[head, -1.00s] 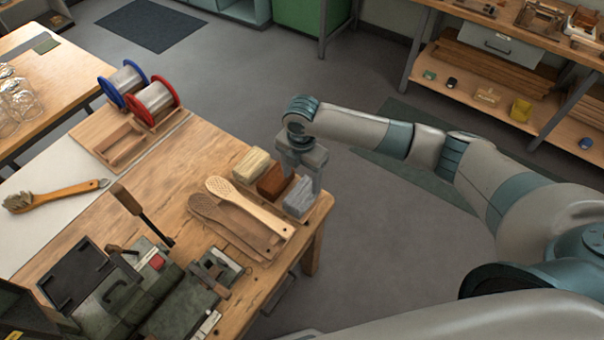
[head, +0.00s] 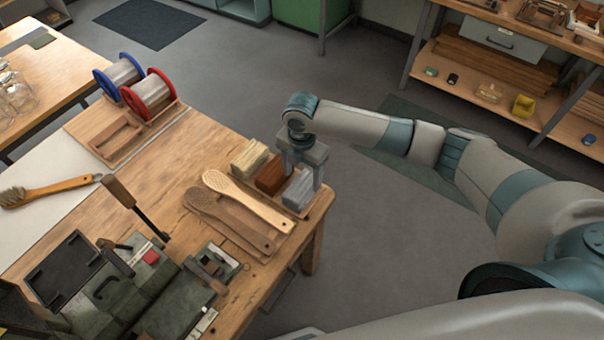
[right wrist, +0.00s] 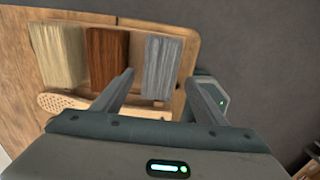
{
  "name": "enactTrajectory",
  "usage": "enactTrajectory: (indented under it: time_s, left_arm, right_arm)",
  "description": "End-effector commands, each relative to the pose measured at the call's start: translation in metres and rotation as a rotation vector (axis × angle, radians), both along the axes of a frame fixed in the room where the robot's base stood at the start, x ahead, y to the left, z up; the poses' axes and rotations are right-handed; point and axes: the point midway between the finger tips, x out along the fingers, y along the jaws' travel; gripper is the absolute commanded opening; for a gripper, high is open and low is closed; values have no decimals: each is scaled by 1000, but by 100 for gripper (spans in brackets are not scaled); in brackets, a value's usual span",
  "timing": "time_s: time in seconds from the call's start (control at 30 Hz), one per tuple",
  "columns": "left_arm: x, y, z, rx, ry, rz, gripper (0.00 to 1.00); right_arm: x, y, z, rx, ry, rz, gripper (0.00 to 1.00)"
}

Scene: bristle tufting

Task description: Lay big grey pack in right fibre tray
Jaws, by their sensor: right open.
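The big grey pack (head: 299,194) is a block of grey fibres at the right end of a row of three packs. In the wrist view my right gripper (right wrist: 157,80) has one finger on each side of the pack's near end; contact cannot be made out. My left gripper is out of view.
A cream pack (head: 248,158) is at the row's left end. Wooden brush backs (head: 247,202) lie just in front. Fibre spools (head: 146,92), a long-handled brush (head: 50,191) and a dark green machine (head: 115,300) are further left. Right of the bench edge is open floor.

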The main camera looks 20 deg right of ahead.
Motion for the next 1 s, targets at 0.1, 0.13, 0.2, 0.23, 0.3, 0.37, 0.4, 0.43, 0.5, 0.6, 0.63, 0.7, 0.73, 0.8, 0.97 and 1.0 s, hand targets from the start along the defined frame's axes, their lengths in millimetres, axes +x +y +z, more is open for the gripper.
enactTrajectory:
  time_s: [0.1, 0.13, 0.2, 0.23, 0.3, 0.37, 0.4, 0.43, 0.5, 0.6, 0.63, 0.7, 0.73, 0.8, 0.97, 1.0]
  left_arm:
    - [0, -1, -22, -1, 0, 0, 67]
    - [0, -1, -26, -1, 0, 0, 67]
    - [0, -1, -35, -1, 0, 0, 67]
    - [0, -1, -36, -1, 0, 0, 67]
    - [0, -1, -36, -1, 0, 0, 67]
    - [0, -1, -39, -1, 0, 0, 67]
    - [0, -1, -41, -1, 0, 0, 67]
    - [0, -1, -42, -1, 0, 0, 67]
    - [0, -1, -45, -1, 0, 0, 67]
    - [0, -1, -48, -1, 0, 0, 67]
    - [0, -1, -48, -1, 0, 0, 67]
    - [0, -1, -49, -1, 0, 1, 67]
    - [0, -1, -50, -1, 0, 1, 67]
    - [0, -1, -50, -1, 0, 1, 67]
    - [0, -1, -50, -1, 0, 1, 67]
    - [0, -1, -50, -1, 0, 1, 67]
  right_arm:
    - [0, 0, -21, 0, 0, 0, 66]
    - [0, 0, -25, 0, 0, 0, 66]
    - [0, 0, -33, 0, 0, 0, 66]
    - [0, 0, -35, 0, 0, 0, 66]
    - [0, 0, -41, 0, 0, -1, 66]
    - [0, 0, -48, 0, 0, -1, 66]
    - [0, 0, -52, 0, 0, -1, 66]
    - [0, 0, -55, -1, 0, -1, 66]
    - [0, 0, -62, -1, 1, -1, 66]
    - [0, 0, -69, 1, 1, -1, 66]
    - [0, 0, -71, 1, 1, 0, 66]
    - [0, 0, -74, 1, 1, 0, 66]
    - [0, 0, -75, 1, 1, 0, 66]
    - [0, 0, -76, 1, 1, 0, 66]
    - [0, 0, -76, 1, 1, 0, 66]
    - [0, 0, -76, 1, 1, 0, 66]
